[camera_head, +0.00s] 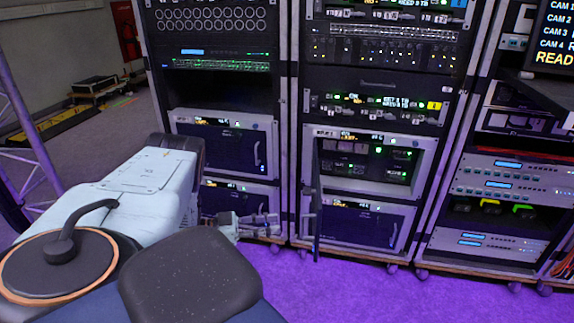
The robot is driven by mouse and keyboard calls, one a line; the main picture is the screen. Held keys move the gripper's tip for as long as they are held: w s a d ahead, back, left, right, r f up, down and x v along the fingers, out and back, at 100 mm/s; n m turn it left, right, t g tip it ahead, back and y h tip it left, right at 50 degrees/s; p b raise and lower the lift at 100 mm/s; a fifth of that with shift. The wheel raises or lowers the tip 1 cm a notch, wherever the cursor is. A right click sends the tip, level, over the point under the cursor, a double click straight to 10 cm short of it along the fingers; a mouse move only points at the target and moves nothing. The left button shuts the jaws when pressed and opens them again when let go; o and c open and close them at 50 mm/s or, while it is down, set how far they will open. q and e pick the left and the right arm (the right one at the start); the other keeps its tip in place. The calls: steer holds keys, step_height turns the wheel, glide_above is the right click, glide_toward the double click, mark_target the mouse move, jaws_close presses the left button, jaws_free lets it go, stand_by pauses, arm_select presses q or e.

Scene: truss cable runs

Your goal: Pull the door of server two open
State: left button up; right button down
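The middle rack holds an upper server (372,160) whose dark door (318,205) stands swung out, seen nearly edge-on at its left side. Its inside with green and white lights shows. Below it is a lower server (362,222) with a dark door shut. The left rack holds two more servers with shut dark doors, an upper one (218,148) and a lower one (237,192). Their labels are too small to tell which is server two. My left gripper (268,226) is open and empty, left of the swung-out door and apart from it. My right gripper is out of view.
The right rack (495,185) carries several units, with a screen (555,35) above. Purple floor (350,285) is clear before the racks. A truss (25,130) stands at the far left, with a yellow-black ramp (60,122) behind.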

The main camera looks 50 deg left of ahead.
arm_select(q)
steer(key=shift+v, duration=1.25)
